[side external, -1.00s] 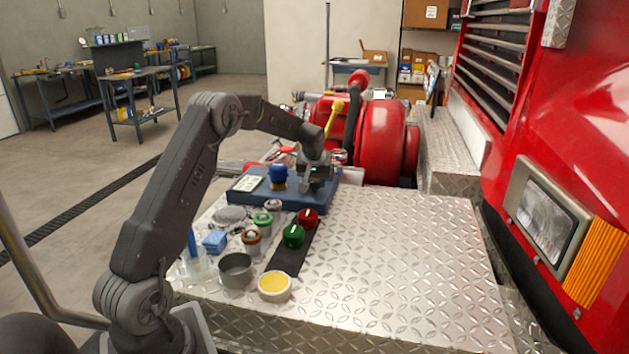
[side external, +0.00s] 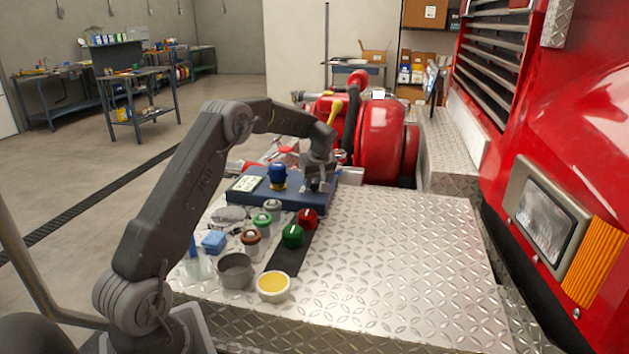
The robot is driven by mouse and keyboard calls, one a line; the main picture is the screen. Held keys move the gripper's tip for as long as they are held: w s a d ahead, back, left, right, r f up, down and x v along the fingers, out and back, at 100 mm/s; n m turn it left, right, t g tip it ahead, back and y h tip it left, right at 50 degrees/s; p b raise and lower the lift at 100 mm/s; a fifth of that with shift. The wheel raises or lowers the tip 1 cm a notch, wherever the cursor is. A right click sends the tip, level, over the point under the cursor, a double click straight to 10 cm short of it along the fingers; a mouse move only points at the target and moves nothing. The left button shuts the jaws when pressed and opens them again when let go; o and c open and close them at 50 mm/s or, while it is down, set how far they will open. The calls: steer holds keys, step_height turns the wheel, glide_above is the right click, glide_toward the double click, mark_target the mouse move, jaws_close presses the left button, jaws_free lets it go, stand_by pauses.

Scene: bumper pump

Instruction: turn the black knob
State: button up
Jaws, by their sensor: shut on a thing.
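The blue panel (side external: 241,198) lies on the diamond-plate deck, with a blue knob (side external: 278,176) standing near its middle. My gripper (side external: 320,186) points down over the right part of the panel, to the right of the blue knob. Its fingers are shut on the black knob, low at the panel's top. The knob itself is mostly hidden by the fingers, and I cannot make out how far it is turned.
A red knob (side external: 307,218) and a green knob (side external: 293,236) sit on a black strip in front of the panel. Several small cups, a blue block (side external: 214,242) and a yellow-filled dish (side external: 274,287) stand nearby. A red pump (side external: 385,140) is behind. The deck's right side is clear.

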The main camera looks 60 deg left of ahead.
steer(key=o, duration=0.9)
steer(key=v, duration=1.3)
steer(key=shift+r, duration=0.45)
